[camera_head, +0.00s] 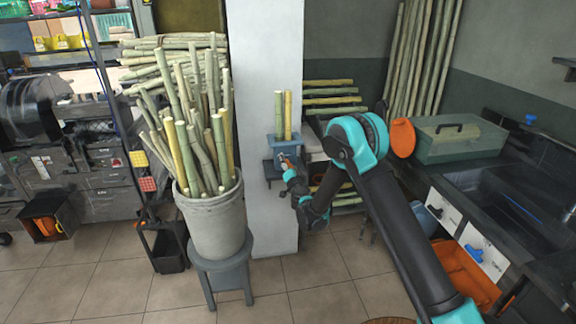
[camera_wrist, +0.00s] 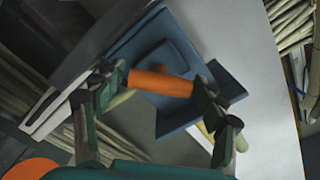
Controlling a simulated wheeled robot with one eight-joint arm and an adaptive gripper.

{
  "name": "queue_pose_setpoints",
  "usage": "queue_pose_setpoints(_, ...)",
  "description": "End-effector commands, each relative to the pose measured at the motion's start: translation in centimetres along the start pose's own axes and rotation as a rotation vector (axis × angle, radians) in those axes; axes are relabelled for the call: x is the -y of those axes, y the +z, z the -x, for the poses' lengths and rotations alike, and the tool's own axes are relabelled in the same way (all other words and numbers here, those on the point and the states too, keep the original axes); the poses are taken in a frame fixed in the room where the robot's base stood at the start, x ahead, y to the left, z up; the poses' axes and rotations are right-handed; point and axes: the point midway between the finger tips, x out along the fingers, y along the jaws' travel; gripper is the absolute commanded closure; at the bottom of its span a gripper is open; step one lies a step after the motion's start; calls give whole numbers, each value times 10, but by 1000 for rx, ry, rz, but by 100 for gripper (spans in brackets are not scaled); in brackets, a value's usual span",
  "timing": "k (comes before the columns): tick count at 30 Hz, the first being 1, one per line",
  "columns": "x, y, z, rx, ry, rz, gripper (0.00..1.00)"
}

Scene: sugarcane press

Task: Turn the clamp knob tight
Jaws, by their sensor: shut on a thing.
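The clamp knob (camera_wrist: 160,82) is an orange bar in the middle of the wrist view, lying across between my two fingers. My gripper (camera_wrist: 161,86) is shut on it, with one dark green finger at each end. Behind it is the blue-grey clamp body (camera_wrist: 208,65). In the head view the clamp (camera_head: 283,143) is fixed on the pale pillar, with two short cane pieces (camera_head: 283,113) standing upright in it. My gripper (camera_head: 287,164) is small there, at the clamp's front, and mostly covers the knob.
A grey bucket (camera_head: 216,222) full of upright canes stands on a stool (camera_head: 223,272) left of the pillar (camera_head: 262,90). Canes lie stacked on racks behind. A green toolbox (camera_head: 457,140) sits on the counter at right. The tiled floor before the pillar is clear.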

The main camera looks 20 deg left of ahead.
Motion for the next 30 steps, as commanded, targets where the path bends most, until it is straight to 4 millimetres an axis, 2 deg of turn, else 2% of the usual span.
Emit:
queue_pose_setpoints(15, -2, 0, 1, -1, 0, -462, 57)
queue_pose_setpoints(24, -2, 0, 1, -1, 0, -632, 57)
queue_pose_setpoints(30, -2, 0, 1, -1, 1, -686, 57)
